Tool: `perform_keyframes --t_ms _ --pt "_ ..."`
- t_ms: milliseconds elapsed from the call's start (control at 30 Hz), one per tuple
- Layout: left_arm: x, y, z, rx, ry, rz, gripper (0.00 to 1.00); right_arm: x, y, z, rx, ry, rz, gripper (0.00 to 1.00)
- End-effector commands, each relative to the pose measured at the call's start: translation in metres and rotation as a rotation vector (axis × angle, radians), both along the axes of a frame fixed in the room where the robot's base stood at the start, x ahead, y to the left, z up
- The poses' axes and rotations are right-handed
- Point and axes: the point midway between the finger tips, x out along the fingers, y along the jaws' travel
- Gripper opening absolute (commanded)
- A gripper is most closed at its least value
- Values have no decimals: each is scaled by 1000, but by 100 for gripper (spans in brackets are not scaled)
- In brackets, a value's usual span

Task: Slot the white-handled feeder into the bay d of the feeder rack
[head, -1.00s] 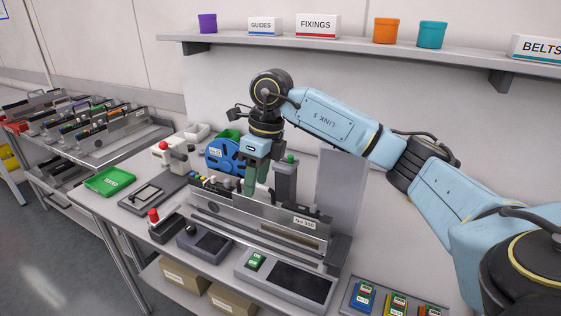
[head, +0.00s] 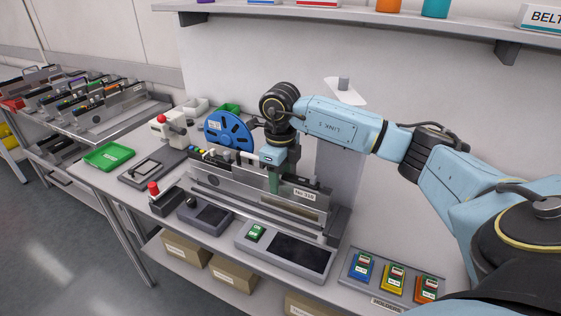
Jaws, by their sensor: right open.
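My right gripper (head: 273,182) points down at the top edge of a long grey feeder unit (head: 235,192) on the bench, labelled with a number plate. Its jaws are open, and the fingertips are partly lost against the unit. A row of small handles, yellow and white among them (head: 212,155), runs along the unit's top left. Several feeders with coloured handles (head: 75,95) stand in racks on the trolley at the left. The bay letters are too small to read. My left gripper is not in view.
A blue reel (head: 228,131) stands behind the unit. A red-topped device (head: 170,130), a green tray (head: 108,157) and a red-button box (head: 163,198) are to its left. A dark-screened panel (head: 290,255) lies in front. Blue, yellow and orange boxes (head: 393,278) sit front right.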

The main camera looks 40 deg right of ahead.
Motion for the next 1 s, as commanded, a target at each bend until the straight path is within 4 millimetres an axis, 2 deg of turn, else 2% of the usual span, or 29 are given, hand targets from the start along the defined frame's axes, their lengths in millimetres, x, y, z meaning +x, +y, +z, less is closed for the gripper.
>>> perform_keyframes --t_ms 167,467,800,1000 --pt "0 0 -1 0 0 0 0 0 0 -12 0 0 0 47" --pt "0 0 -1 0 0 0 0 0 0 -13 0 0 0 46" --pt "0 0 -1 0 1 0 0 0 0 -13 0 -1 0 1" --pt "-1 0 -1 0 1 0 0 0 0 -12 0 -1 0 0"
